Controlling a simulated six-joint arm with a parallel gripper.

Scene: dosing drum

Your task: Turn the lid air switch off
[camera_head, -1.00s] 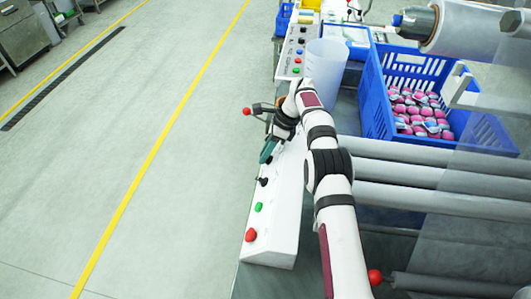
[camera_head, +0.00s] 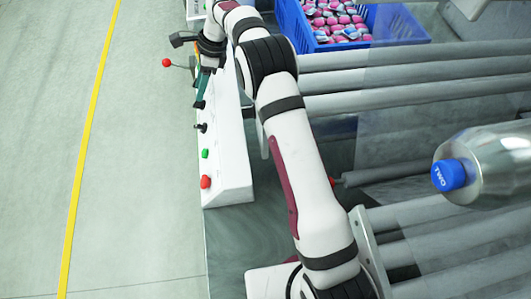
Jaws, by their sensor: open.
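A white control panel (camera_head: 229,165) runs along the left edge of the machine. It carries a black toggle switch (camera_head: 202,128), a green button (camera_head: 205,153) and a red button (camera_head: 205,182) at its near end. A second black knob (camera_head: 200,104) shows just beyond the toggle, close to my gripper. No label is readable, so I cannot tell which control is the lid air switch. My gripper (camera_head: 201,90) is open and points down over the panel, beyond the toggle. Its fingertips are small and partly hidden; I cannot tell whether they touch a control.
A red ball-ended lever (camera_head: 167,62) sticks out left of my gripper. Grey rollers (camera_head: 400,75) lie right of my arm. A blue crate (camera_head: 380,35) of pink packs stands behind. A metal cylinder with a blue "TWO" cap (camera_head: 450,175) is at right. Floor at left is clear.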

